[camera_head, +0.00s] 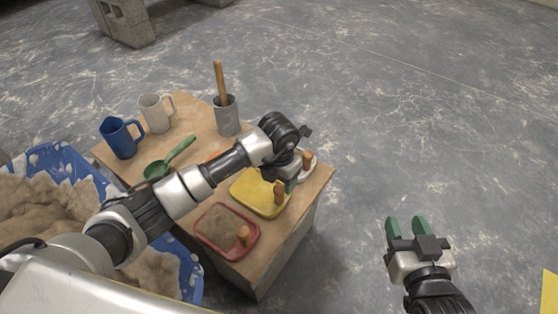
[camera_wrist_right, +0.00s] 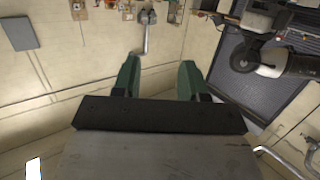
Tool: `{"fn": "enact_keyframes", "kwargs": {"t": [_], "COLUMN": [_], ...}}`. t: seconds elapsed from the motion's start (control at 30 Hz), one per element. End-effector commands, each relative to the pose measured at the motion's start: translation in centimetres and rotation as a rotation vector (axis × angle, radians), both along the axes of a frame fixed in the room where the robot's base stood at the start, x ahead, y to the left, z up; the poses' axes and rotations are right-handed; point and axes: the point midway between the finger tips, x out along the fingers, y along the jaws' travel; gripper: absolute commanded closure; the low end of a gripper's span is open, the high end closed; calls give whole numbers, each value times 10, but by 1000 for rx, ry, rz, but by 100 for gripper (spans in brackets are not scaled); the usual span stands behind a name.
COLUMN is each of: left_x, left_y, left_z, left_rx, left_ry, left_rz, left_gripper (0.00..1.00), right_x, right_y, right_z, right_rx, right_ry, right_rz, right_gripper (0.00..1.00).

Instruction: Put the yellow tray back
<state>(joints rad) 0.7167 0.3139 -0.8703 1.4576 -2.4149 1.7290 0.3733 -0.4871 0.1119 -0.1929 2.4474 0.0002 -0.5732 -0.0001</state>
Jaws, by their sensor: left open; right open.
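The yellow tray (camera_head: 252,199) lies on the wooden table, between a red-rimmed tray and a pale tray. It looks empty, and a brown handle (camera_head: 280,191) stands at its right end. My left gripper (camera_head: 290,185) is open, over the right end of the yellow tray close to the handle. My left arm crosses over the table and hides part of the tray's far side. I cannot tell whether the fingers touch the handle. My right gripper (camera_head: 407,226) is open and empty, off to the right over the floor; its green fingers also show in the right wrist view (camera_wrist_right: 158,80).
The wooden table (camera_head: 270,238) also holds a red tray (camera_head: 222,252) with brown material, a pale tray (camera_head: 310,161), a green scoop (camera_head: 168,160), a blue jug (camera_head: 121,138), a white jug (camera_head: 155,113) and a grey mortar (camera_head: 227,117). A blue tub (camera_head: 68,160) stands left.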

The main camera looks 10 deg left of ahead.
Motion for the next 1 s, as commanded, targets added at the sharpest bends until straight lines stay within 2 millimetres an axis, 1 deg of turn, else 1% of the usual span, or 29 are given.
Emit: {"fn": "enact_keyframes", "kwargs": {"t": [0.03,0.2,0.3,0.4,0.57,1.0], "left_x": [1,0,1,0,0,0], "left_y": [0,0,0,0,1,0], "left_z": [12,38,49,56,60,60], "left_rx": [0,0,-1,0,0,0], "left_ry": [-2,-2,-2,0,1,1], "left_rz": [0,-1,1,0,0,1], "left_gripper": [39,39,39,39,39,39], "right_x": [-3,-15,-21,-26,-29,-29], "right_y": [-2,-9,-12,-14,-16,-16], "right_z": [-4,-24,-33,-39,-43,-44], "right_rx": [-14,-54,-72,-83,-91,-91], "right_ry": [53,222,296,346,380,381], "right_rz": [-4,-15,-20,-24,-26,-26], "right_gripper": [57,57,57,57,57,57]}}
